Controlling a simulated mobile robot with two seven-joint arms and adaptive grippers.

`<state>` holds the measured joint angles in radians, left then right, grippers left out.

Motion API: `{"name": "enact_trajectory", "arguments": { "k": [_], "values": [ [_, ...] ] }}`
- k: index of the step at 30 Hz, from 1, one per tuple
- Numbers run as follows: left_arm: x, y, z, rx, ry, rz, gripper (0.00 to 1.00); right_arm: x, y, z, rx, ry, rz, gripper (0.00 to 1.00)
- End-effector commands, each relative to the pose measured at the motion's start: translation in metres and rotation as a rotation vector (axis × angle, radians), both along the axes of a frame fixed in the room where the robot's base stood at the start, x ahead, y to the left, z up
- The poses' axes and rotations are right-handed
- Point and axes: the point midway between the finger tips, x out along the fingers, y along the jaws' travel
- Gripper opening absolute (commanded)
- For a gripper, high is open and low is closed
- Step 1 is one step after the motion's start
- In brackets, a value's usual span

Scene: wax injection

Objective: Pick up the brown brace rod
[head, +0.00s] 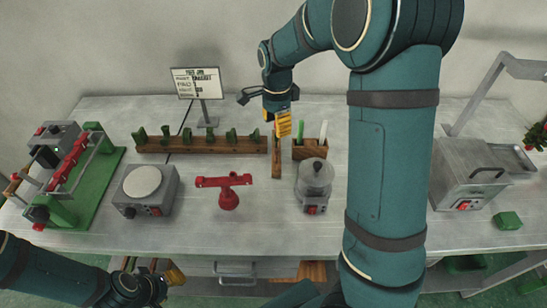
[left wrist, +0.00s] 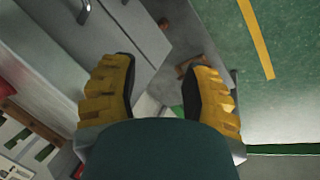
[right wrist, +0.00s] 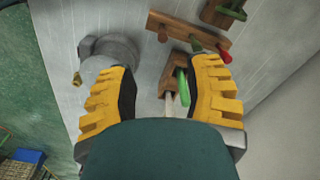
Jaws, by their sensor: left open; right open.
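A narrow wooden rack (head: 276,170) stands mid-table, its length running toward the back wall. In the right wrist view this rack (right wrist: 183,26) carries a brown rod (right wrist: 163,37), a green rod (right wrist: 197,45) and a red rod (right wrist: 225,56). The brown rod sits near the rack's end toward the table front; I cannot separate it from the rack in the head view. My right gripper (head: 283,123) is open and empty, by the rack's back end. My left gripper (left wrist: 165,88) is open and empty, low in front of the table.
A wooden holder (head: 310,150) with a green and a white stick is right of the rack. A grey pot device (head: 315,180) stands nearer the front. A red stand (head: 228,197) and a long rack with green pieces (head: 205,145) are to the left. My right arm hides part of the table.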

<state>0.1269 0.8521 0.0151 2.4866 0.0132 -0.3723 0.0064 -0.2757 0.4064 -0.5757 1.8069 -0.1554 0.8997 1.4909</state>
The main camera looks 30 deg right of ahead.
Motion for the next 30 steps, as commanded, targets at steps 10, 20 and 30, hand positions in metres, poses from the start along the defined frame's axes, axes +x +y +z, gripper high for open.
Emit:
{"name": "enact_trajectory", "arguments": {
  "k": [10, 20, 30],
  "values": [
    [-0.004, -0.001, -0.012, -0.003, 0.009, -0.008, 0.47, -0.001, -0.001, -0.063, 0.000, 0.004, 0.000, 0.50],
    [-0.006, -0.001, -0.015, -0.003, 0.013, -0.010, 0.47, 0.001, -0.001, -0.084, 0.001, 0.002, -0.001, 0.50],
    [-0.009, -0.002, -0.025, -0.005, 0.019, -0.015, 0.47, 0.007, -0.005, -0.128, 0.000, 0.003, -0.001, 0.50]
  ]
}}
